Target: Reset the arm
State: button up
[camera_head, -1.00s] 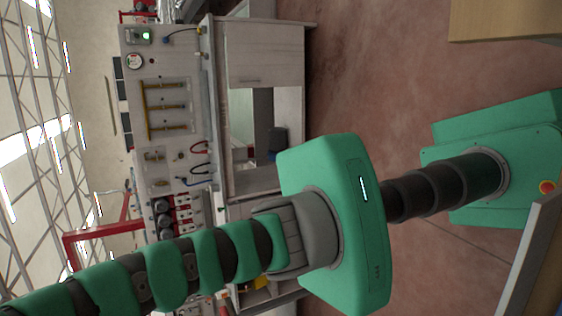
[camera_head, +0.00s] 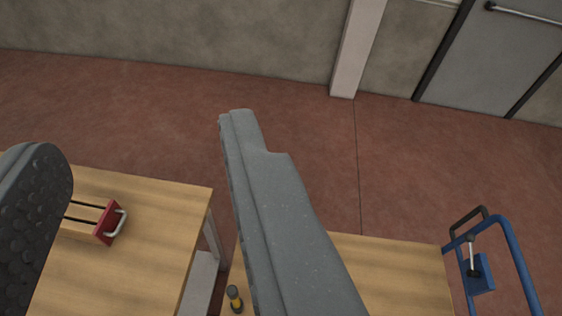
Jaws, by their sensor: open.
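My gripper (camera_head: 140,133) is open and empty. Its dark, studded left finger stands at the left edge of the view, and its long grey right finger rises through the middle. The wide gap between them shows red floor and part of a wooden table (camera_head: 148,240). The fingers appear to touch nothing. The rest of my arm is out of view.
A red block with a metal handle (camera_head: 109,223) is on the left table. A yellow and black tool (camera_head: 234,299) lies by the right table (camera_head: 395,268). A blue tubular frame (camera_head: 515,262) is at right. Beyond are open floor, a wall and a grey door (camera_head: 497,60).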

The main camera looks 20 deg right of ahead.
jog(key=shift+s+r, duration=0.2)
jog(key=shift+r, duration=0.05)
notch_tip(320, 180, down, 6)
jog(key=b, duration=0.6)
dwell(0.7)
